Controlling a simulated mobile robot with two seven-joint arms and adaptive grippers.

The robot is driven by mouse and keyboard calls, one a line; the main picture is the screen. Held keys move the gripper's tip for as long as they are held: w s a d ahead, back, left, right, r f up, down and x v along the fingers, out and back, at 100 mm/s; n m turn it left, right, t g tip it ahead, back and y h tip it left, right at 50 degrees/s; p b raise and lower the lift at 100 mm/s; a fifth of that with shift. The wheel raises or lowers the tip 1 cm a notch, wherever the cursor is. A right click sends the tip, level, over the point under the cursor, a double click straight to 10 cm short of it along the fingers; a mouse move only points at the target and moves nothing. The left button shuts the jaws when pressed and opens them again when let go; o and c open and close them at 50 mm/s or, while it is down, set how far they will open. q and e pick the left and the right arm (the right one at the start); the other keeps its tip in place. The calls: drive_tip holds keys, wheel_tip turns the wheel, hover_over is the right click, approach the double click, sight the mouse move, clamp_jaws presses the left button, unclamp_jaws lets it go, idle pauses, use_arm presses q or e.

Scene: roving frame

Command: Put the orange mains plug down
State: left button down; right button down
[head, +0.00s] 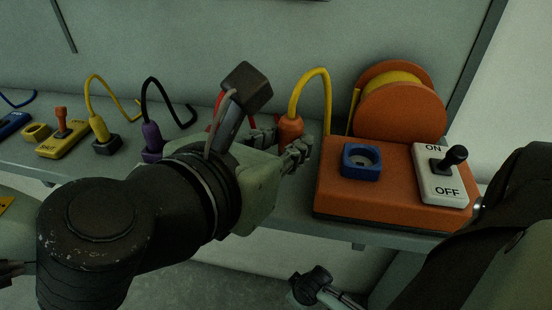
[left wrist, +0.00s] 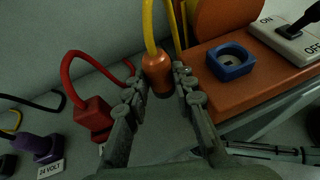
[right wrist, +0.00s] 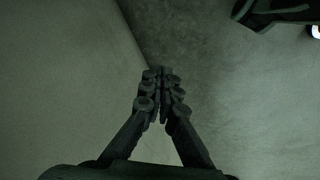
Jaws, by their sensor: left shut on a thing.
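The orange mains plug (head: 290,130) is on the end of a yellow cable (head: 310,82) that loops to the orange reel unit. My left gripper (head: 280,142) is shut on the plug; in the left wrist view the fingers grip the plug (left wrist: 158,76) from both sides. The plug is upright, left of the orange unit, at the bench. Whether its base touches the bench is hidden. My right gripper (right wrist: 162,78) is shut and empty in the right wrist view, with its fingertips together.
The orange unit (head: 335,203) carries a blue square socket (head: 361,160), an ON/OFF switch (head: 440,175) and a cable reel (head: 400,112). A red plug (left wrist: 94,118), a purple plug (left wrist: 40,147) and a yellow plug (head: 99,128) stand along the grey bench (head: 290,212) to the left.

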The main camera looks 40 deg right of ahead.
sight(283, 188)
use_arm(q)
wheel_tip(283, 188, down, 4)
drive_tip(key=shift+r, duration=0.25)
drive_tip(key=shift+f, duration=0.25)
use_arm(e)
drive_tip(key=shift+w+a+r, duration=0.1)
drive_tip(key=shift+w+r, duration=0.2)
drive_tip(key=shift+r, duration=0.15)
drive_tip(key=shift+f, duration=0.1)
use_arm(q)
drive_tip(key=c, duration=1.6)
unclamp_jaws()
drive_tip(key=shift+c, duration=0.2)
drive_tip(key=shift+o, duration=0.5)
use_arm(e)
drive_tip(key=shift+r, duration=0.35)
